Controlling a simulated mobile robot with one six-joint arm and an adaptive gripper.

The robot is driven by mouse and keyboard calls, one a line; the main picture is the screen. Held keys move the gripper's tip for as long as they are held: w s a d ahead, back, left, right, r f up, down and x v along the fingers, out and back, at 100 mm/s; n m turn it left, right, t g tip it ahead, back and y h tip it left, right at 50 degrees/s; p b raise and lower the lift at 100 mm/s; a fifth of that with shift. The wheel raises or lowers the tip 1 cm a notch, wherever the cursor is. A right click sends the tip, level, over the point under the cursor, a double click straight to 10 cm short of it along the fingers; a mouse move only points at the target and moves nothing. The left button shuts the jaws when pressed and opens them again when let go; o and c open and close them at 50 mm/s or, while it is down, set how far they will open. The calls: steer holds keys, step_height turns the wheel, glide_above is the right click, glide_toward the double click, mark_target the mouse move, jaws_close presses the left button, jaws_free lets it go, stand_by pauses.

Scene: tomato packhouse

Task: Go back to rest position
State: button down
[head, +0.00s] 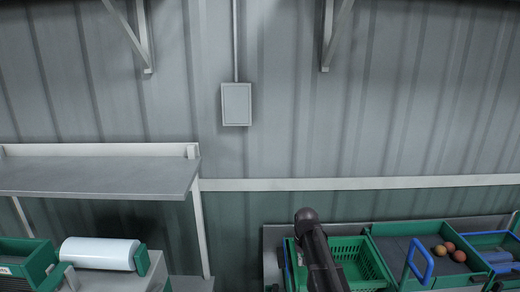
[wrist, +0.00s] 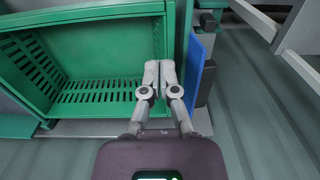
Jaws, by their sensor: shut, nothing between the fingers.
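In the wrist view my gripper (wrist: 158,74) is shut, its two fingers together with nothing between them. It is above the near right edge of a green slotted crate (wrist: 85,24). The part of the crate floor in view is empty. In the head view my arm reaches over the green crate (head: 372,262) at the bottom centre and hides part of it. The gripper itself cannot be made out in the head view.
A green tray (head: 400,230) with several round reddish-brown items stands right of the crate, a blue handle (head: 419,262) at its front. A blue panel (wrist: 196,72) stands beside the crate. A grey shelf (head: 100,177) and white roll (head: 100,253) are at left. The wall carries a grey box (head: 236,104).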

steer(key=s+f+b, duration=0.2)
steer(key=s, duration=0.6)
steer(key=s+d+f+b, duration=0.1)
steer(key=s+f+b, duration=0.1)
steer(key=s, duration=0.7)
steer(key=shift+s+d+f, duration=0.15)
steer(key=shift+d+f, duration=0.05)
steer(key=shift+f, duration=0.5)
